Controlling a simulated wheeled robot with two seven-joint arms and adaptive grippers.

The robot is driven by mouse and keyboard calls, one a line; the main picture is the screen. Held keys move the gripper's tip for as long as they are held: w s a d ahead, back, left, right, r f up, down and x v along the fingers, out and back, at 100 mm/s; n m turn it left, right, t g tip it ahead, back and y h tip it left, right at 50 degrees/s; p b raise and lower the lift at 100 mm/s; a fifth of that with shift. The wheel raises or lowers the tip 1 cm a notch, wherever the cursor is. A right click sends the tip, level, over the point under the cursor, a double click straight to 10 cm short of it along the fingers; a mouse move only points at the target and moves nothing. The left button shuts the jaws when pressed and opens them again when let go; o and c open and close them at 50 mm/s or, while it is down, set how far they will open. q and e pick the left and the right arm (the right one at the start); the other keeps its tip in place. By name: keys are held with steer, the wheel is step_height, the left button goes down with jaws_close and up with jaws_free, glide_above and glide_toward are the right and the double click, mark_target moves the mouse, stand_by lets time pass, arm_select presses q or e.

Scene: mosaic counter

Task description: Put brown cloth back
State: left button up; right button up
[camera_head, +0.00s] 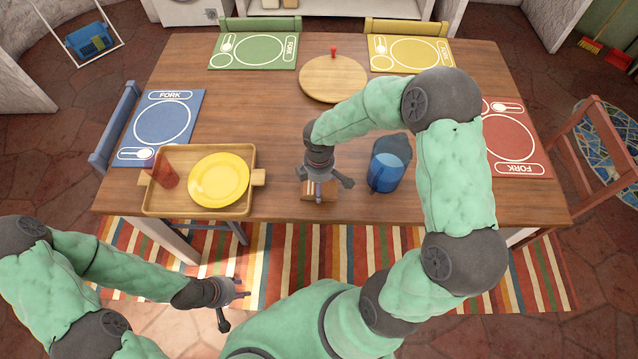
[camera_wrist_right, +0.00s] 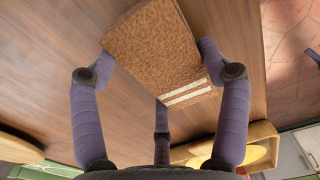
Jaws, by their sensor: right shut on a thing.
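The brown cloth (camera_wrist_right: 155,40) is a folded, rough-textured piece with pale stripes at one end. My right gripper (camera_wrist_right: 160,62) is shut on it, with fingers at its two sides. In the head view the cloth (camera_head: 328,194) shows partly under my right gripper (camera_head: 322,184), over the table's front middle. I cannot tell whether it touches the tabletop. My left gripper (camera_head: 233,300) is open and empty, low in front of the table over the striped rug.
A wooden tray (camera_head: 150,198) with a yellow plate (camera_head: 219,180) and red cup (camera_head: 165,172) stands left. A blue cup (camera_head: 386,173) is close right of my right gripper. A round board (camera_head: 333,80) and colored placemats (camera_head: 163,122) lie farther back.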

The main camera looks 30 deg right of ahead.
steer(key=o, duration=1)
steer(key=shift+f, duration=0.1)
step_height(320, 180, up, 12)
steer(key=p, duration=0.5)
